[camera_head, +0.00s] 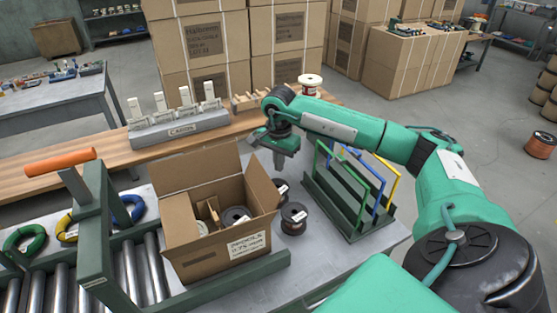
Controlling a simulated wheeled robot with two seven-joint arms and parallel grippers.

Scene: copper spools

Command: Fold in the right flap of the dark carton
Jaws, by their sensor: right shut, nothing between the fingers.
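The brown carton (205,258) stands open beside the roller conveyor, with a white spool label on its front. Its right flap (263,186) stands up, roughly upright. The back flap (195,168) is also raised. Inside are dark wire spools (235,215) and a cardboard divider. My right gripper (279,166) is shut and empty, pointing down just behind and right of the right flap's top edge. I cannot tell whether it touches the flap. My left gripper is not in view.
A loose dark spool (293,216) stands right of the carton on the grey table. A rack with green, blue and yellow frames (345,190) stands further right. A green conveyor frame (92,225) rises at the left. A wooden bench (150,150) with a grey holder (178,128) lies behind.

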